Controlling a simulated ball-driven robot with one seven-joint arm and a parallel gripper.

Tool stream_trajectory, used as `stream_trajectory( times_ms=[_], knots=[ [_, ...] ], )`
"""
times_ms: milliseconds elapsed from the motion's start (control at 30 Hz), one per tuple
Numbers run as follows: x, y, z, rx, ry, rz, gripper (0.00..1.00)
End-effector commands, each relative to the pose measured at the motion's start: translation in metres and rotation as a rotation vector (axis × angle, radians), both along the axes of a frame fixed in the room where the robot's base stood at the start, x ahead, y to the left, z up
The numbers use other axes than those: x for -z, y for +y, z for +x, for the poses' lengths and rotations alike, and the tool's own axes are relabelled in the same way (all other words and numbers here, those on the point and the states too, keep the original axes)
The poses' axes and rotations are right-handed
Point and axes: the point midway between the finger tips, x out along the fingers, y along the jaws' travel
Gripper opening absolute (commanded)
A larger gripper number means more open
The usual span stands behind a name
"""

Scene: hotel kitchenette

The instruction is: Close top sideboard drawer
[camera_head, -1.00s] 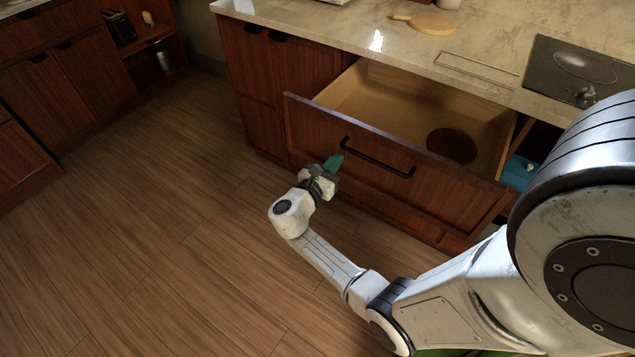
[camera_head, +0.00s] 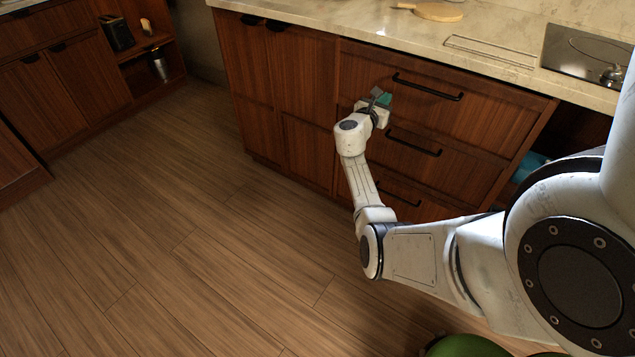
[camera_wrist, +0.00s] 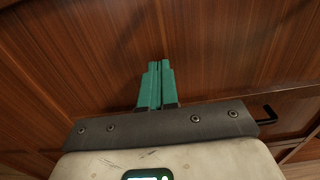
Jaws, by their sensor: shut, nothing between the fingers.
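The top drawer (camera_head: 440,92) of the sideboard is a reddish-brown wood front with a black bar handle (camera_head: 428,88). Its front looks flush with the cabinet under the counter, and no drawer interior shows. My gripper (camera_head: 383,97), with green fingers, is at the lower left of this front, left of and below the handle. In the wrist view the gripper fingers (camera_wrist: 157,86) are together and empty, pointing at the wood front (camera_wrist: 215,50). Whether the tips touch the wood, I cannot tell.
Below are a middle drawer handle (camera_head: 412,142) and a lower drawer handle (camera_head: 398,194). The wooden floor (camera_head: 190,240) to the left is clear.

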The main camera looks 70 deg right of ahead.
Motion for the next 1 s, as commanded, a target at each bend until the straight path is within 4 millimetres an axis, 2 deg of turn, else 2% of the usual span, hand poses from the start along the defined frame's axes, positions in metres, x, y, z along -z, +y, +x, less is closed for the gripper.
stream_trajectory(
  times_ms=[100, 333, 567, 1000],
  knots=[
    [0.004, -0.02, -0.005, 0.002, -0.002, 0.0, 0.0],
    [0.002, -0.04, -0.01, 0.0, 0.0, 0.0, 0.0],
    [-0.001, -0.046, -0.01, -0.003, -0.001, 0.001, 0.0],
    [-0.003, -0.043, -0.008, -0.004, -0.003, -0.001, 0.0]
  ],
)
